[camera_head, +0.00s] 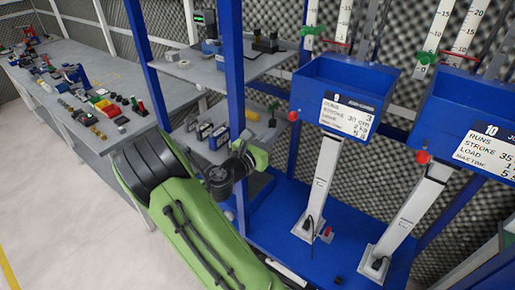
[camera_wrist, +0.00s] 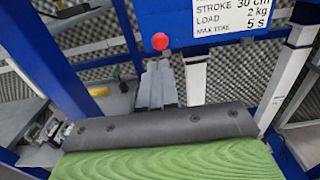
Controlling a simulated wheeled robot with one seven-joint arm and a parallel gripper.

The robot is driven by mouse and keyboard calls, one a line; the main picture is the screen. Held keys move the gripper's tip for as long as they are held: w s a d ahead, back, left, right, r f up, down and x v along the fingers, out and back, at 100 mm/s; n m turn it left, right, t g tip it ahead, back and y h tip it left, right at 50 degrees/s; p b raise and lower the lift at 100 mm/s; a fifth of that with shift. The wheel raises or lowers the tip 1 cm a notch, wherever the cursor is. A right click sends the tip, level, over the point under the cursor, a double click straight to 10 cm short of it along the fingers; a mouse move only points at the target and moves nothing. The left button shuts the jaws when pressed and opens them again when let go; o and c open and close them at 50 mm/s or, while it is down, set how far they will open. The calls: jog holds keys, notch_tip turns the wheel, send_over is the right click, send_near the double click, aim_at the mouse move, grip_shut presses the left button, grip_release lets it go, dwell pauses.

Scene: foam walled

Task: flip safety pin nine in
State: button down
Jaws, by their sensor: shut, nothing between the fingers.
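Station nine is a blue box (camera_head: 345,88) on a white column, with a white card (camera_head: 346,117) marked 9. A red ball knob (camera_head: 292,116), seemingly the end of safety pin nine, sits at the lower left of this box. The knob (camera_wrist: 160,41) also shows in the wrist view, at the box's lower left edge. My gripper (camera_wrist: 158,66) is shut and empty, with its grey fingers pointing at the knob from just below it in the picture. I cannot tell whether the tips touch it. The pin's shaft is hidden.
Station ten, a similar blue box (camera_head: 465,108) with its own red knob (camera_head: 422,157), stands to the right. A blue upright (camera_head: 233,95) and grey shelves (camera_head: 222,68) with small items are close on the left. A long workbench (camera_head: 75,90) lies farther left.

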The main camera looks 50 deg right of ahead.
jog(key=a, duration=0.5)
jog(key=shift+s+a, duration=0.15)
jog(key=shift+s, duration=0.05)
